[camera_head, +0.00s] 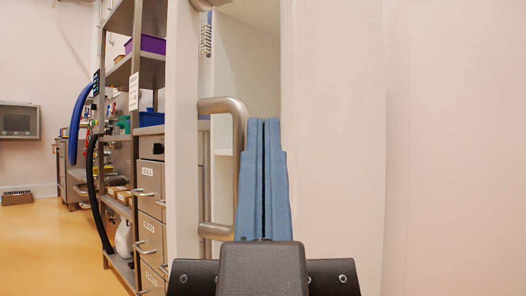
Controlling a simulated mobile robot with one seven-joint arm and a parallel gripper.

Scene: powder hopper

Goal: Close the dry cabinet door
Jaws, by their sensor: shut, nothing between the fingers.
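The dry cabinet door appears to be the tall white panel (183,130) left of centre, seen nearly edge-on. A metal bar handle (240,135) sticks out from its right side. My gripper (264,124), with blue fingers, is shut and empty, pointing up in the picture. Its fingers are just right of the handle and cover part of its lower bar; I cannot tell whether they touch it. A pale gap shows between the door panel and a wide white panel (335,130) on the right. The door's hinge side and full face are not clear in this view.
A metal shelf rack (122,75) with bins stands left of the door, beside a drawer unit (151,200). Blue and black hoses (76,125) hang there. Open yellow floor (50,245) lies at the far left. A plain white surface (455,150) fills the right.

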